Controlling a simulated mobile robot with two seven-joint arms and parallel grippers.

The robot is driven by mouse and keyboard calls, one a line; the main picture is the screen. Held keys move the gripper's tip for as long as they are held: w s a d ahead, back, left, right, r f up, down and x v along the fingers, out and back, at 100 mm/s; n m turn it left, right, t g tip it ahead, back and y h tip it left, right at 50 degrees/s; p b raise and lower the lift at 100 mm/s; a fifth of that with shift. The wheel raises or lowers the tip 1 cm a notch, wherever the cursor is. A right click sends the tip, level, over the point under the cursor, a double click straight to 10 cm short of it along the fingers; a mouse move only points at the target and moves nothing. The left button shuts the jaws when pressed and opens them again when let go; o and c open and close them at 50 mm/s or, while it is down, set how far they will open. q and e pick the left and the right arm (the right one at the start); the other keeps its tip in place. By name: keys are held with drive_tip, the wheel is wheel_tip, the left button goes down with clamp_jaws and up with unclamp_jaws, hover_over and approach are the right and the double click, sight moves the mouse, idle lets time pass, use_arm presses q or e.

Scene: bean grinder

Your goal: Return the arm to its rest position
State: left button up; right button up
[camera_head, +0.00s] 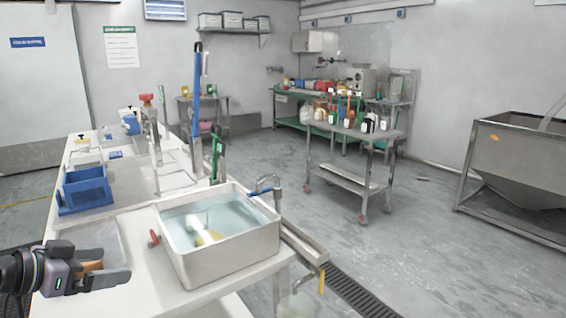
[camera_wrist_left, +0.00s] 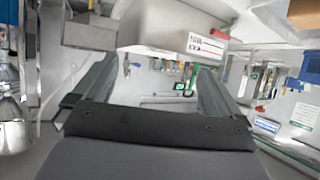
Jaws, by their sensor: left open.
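My left gripper (camera_head: 118,266) comes in at the lower left of the head view, over the near end of the white table. Its two fingers are apart. An orange-brown thing (camera_head: 92,266) shows between or behind the fingers; I cannot tell if it touches them. In the left wrist view the fingers (camera_wrist_left: 150,85) spread wide with no object clearly held between them. My right gripper is not in view.
A water-filled basin (camera_head: 220,262) stands right of the left gripper on the white table (camera_head: 140,290). A blue crate (camera_head: 84,190) is farther back. A steel cart (camera_head: 350,132) with bottles and a hopper (camera_head: 520,150) stand at the right. Floor between is clear.

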use_arm(q)
drive_tip(key=s+d+f+p, duration=0.1)
drive_tip(key=s+d+f, duration=0.1)
drive_tip(key=d+f, duration=0.3)
drive_tip(key=s+d+f+n+p, duration=0.1)
drive_tip(key=s+d+f, duration=0.15)
drive_tip(key=f, duration=0.35)
drive_tip(key=s+d+f+p, duration=0.1)
drive_tip(key=s+d+f, duration=0.15)
drive_tip(key=f, duration=0.35)
drive_tip(key=s+d+f+n+y+p, duration=0.1)
drive_tip(key=s+d+f+y, duration=0.1)
drive_tip(key=s+f, duration=0.2)
drive_tip(key=s+d+f+n+y, duration=0.1)
drive_tip(key=s+d+f+y, duration=0.1)
drive_tip(key=s, duration=0.8)
wheel_tip(320, 180, down, 2)
drive_tip(key=shift+s+d+n+p, duration=0.15)
drive_tip(key=shift+d+n+p, duration=0.25)
drive_tip(key=shift+d, duration=0.1)
